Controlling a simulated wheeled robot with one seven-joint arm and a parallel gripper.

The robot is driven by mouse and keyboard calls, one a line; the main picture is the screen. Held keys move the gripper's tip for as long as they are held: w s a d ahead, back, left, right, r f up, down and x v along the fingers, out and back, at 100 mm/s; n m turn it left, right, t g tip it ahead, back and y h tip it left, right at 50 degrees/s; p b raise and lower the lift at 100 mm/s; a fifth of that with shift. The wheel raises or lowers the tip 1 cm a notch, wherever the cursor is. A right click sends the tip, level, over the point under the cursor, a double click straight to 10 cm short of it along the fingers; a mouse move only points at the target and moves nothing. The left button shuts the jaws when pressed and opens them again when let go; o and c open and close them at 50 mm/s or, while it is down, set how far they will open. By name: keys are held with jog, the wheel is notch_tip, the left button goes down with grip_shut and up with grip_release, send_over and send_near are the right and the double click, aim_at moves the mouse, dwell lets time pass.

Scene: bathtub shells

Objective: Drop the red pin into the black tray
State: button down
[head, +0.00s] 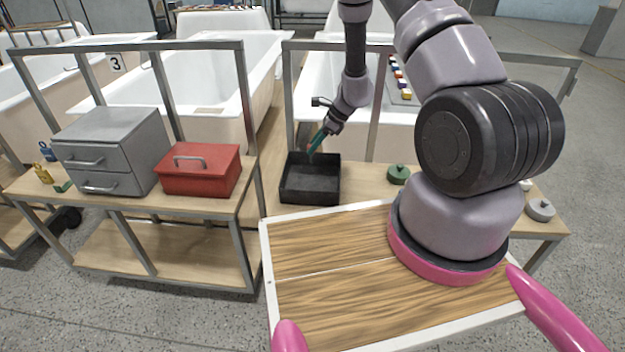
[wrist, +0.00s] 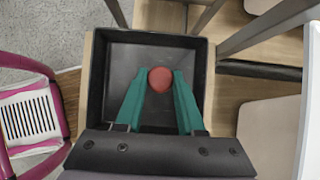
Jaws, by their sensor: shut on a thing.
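The black tray (head: 296,196) stands on the wooden shelf behind my own wooden deck. In the wrist view its wall (wrist: 97,85) frames my gripper. My gripper (head: 312,150), with green fingers, points down over the tray. In the wrist view the gripper (wrist: 161,88) is shut on the red pin (wrist: 161,77), whose round red end shows between the fingertips. The pin appears over the inside of the tray, above its floor. The pin cannot be made out in the head view, and its lower part is hidden in the wrist view.
A red toolbox (head: 203,172) and a grey drawer unit (head: 112,150) stand on the left bench. A green round object (head: 398,174) sits right of the tray. Metal frame posts (head: 287,110) rise near the tray, with white bathtubs (head: 190,85) behind.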

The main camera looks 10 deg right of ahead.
jog(key=shift+f, duration=0.45)
jog(key=shift+c, duration=2.2)
grip_release()
jog(key=v, duration=1)
jog(key=shift+d+r, duration=0.2)
jog(key=shift+r, duration=0.15)
